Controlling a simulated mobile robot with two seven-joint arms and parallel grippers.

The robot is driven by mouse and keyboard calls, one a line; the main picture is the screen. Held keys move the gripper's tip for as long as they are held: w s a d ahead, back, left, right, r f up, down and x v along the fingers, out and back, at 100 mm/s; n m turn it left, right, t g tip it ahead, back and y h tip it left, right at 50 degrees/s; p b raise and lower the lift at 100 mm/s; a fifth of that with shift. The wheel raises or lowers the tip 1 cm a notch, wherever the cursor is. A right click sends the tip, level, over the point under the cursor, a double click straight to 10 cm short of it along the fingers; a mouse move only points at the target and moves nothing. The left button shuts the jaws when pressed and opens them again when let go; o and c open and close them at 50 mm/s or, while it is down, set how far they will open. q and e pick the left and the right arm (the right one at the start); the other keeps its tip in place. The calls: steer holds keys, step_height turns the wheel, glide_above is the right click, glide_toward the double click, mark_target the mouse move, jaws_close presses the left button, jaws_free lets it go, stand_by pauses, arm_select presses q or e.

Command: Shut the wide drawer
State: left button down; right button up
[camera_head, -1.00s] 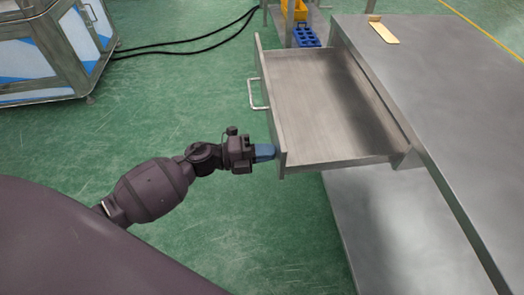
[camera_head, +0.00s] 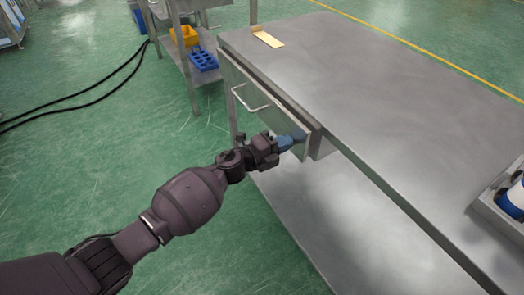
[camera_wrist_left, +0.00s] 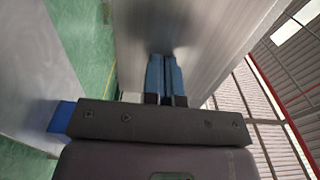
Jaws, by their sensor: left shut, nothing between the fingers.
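The wide drawer (camera_head: 268,108) is a grey metal drawer under the steel table top, with a pale bar handle (camera_head: 250,103) on its front. Its front stands only a little out from the table, and its inside is hidden. My left gripper (camera_head: 297,138) is shut and empty, with its blue fingertips at the near end of the drawer front, seemingly touching it. In the left wrist view the closed blue fingers (camera_wrist_left: 165,78) point at a grey metal panel (camera_wrist_left: 200,30). My right gripper is not in view.
The steel table (camera_head: 400,110) has a lower shelf (camera_head: 310,200). A wooden piece (camera_head: 268,39) lies on its far left corner, and a metal holder (camera_head: 490,215) stands at the right. Behind are a blue crate (camera_head: 203,60) and yellow bin (camera_head: 185,37). Black cables (camera_head: 80,105) cross the green floor.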

arm_select(q)
steer(key=x, duration=0.2)
steer(key=shift+w+d, duration=0.2)
steer(key=shift+d, duration=0.05)
steer(key=shift+r, duration=0.15)
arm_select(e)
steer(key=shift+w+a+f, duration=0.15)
arm_select(q)
steer(key=shift+r, duration=0.2)
steer(key=shift+a, duration=0.1)
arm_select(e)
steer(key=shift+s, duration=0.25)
